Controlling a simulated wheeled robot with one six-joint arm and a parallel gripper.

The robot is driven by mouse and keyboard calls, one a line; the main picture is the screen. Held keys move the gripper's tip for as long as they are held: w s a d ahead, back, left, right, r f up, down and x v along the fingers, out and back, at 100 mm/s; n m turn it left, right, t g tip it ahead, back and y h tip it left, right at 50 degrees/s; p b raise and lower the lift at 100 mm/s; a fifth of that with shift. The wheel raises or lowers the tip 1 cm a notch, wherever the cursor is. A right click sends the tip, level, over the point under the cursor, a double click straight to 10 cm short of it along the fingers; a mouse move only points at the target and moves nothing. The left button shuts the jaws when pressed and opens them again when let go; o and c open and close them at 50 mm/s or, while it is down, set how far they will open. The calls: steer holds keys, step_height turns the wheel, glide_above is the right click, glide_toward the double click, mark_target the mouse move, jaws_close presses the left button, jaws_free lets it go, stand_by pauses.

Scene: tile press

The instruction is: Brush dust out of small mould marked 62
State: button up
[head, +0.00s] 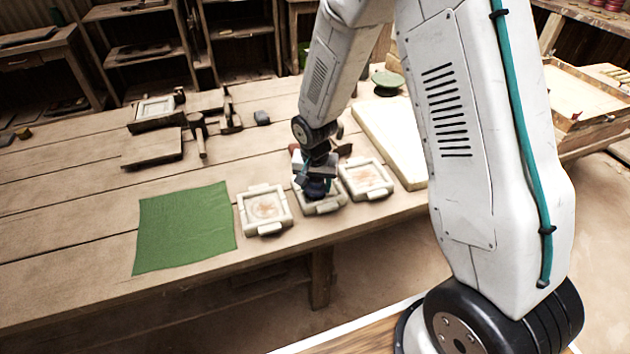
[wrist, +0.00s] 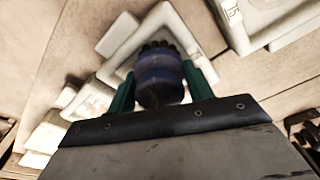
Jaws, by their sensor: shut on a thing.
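My gripper (head: 318,180) is low over the middle of three small pale moulds near the table's front edge. In the wrist view its teal fingers (wrist: 160,84) are shut on a dark blue brush (wrist: 160,76), with dark bristles at the far end. The middle mould (head: 322,209) is partly hidden under the gripper and brush. The left mould (head: 265,209) and the right mould (head: 366,178) are open to view, with reddish dust inside. I cannot read 62 on any mould. Whether the bristles touch the middle mould is unclear.
A green cloth (head: 185,227) lies left of the moulds. A pale slab (head: 385,130) lies behind the right mould. A wooden board (head: 152,149), a hammer (head: 198,132) and a framed block (head: 156,110) stand farther back left. A green round object (head: 387,82) is at the back.

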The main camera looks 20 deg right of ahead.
steer(key=shift+s+d+f, duration=0.15)
steer(key=shift+s, duration=0.65)
steer(key=shift+s+d, duration=0.1)
steer(key=shift+d, duration=0.6)
steer(key=shift+w+d, duration=0.2)
steer(key=shift+d, duration=0.6)
steer(key=shift+w+a, duration=0.85)
steer(key=shift+a, duration=0.05)
steer(key=shift+r, duration=0.2)
steer(key=shift+r, duration=3.95)
